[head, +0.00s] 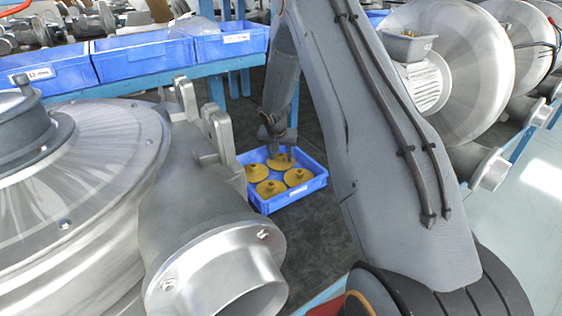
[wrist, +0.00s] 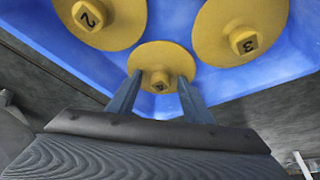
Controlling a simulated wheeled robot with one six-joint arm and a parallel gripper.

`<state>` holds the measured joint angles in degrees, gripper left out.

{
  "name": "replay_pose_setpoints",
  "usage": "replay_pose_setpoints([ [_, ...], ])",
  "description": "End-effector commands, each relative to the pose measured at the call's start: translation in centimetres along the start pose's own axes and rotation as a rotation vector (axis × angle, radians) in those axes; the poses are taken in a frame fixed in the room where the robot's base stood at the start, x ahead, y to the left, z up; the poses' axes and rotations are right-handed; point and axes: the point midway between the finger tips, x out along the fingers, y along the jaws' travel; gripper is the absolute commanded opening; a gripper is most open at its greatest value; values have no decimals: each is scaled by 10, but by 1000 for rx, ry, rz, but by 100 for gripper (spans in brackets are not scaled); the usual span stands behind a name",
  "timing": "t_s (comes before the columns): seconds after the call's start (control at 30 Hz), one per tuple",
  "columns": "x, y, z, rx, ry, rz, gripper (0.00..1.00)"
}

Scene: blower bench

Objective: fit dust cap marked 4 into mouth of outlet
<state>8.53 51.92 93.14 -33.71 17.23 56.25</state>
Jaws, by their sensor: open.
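Several yellow dust caps with square knobs lie in a blue tray (head: 312,187) in the head view. My gripper (head: 279,150) points down over the back cap (head: 284,164). In the wrist view the open gripper (wrist: 159,82) has its fingers on either side of the middle cap's knob (wrist: 159,82); I cannot tell whether they touch it. This knob's mark is too small to read surely. Two other caps read 2 (wrist: 118,28) and 3 (wrist: 215,42). The metal outlet (head: 205,272) is in the head view's lower middle, its round mouth (head: 255,303) facing the lower right and empty.
A large blower housing (head: 70,190) fills the left, with upright lugs (head: 222,140) above the outlet. Blue bins (head: 145,55) stand on a bench behind. More blowers (head: 455,60) stand at the right. Dark floor (head: 325,230) around the tray is clear.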

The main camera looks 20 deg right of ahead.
Motion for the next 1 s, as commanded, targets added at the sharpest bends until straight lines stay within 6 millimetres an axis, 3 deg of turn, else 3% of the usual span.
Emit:
replay_pose_setpoints([
  [0.2,0,0,0,0,0,0,44],
  [0.47,0,0,0,0,0,0,2],
  [0.77,-4,0,-3,0,2,-1,1],
  [1.0,-36,-1,-17,1,5,-2,1],
])
